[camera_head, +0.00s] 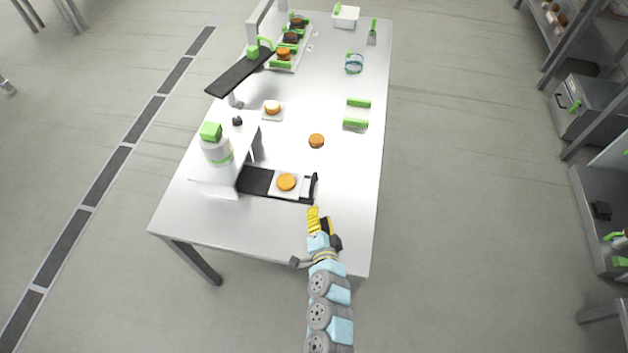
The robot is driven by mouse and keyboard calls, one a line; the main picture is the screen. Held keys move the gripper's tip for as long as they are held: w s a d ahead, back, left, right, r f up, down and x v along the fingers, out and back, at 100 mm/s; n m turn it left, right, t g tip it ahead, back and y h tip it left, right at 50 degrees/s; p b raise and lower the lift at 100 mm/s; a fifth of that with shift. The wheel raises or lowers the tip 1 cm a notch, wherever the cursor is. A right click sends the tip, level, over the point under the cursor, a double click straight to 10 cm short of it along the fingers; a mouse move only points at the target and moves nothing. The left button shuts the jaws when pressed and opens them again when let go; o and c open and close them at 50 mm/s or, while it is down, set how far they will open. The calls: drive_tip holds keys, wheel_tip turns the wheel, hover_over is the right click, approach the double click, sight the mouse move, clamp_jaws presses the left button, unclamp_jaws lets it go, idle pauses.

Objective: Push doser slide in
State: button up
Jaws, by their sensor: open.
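The doser (216,150) is a white-grey machine with a green cap at the left of the table. Its dark slide (256,181) sticks out to the right from under the housing, with a black upright handle (314,186) at its outer end. A white square plate (276,192) with an orange-brown round (287,182) lies on the slide. My gripper (319,214), with yellow fingers, is just in front of and below the handle, near the table's front edge. It is open and holds nothing. I cannot tell whether it touches the handle.
A loose round (316,141) lies behind the slide. Another sits on a small white plate (273,118). A green-ended holder (357,124) is at the right, and a black lever (240,72) extends at the far left. The table's right strip (355,185) is clear.

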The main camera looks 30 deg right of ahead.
sight(314, 179)
drive_tip(key=b+x, duration=0.2)
drive_tip(key=x, duration=1.1)
drive_tip(key=shift+w+d+f, duration=0.15)
drive_tip(key=shift+w, duration=0.2)
drive_tip(key=shift+w+d+b, duration=0.25)
drive_tip(key=shift+w+b, duration=0.1)
drive_tip(key=shift+w, duration=0.2)
clamp_jaws()
drive_tip(key=shift+f, duration=0.1)
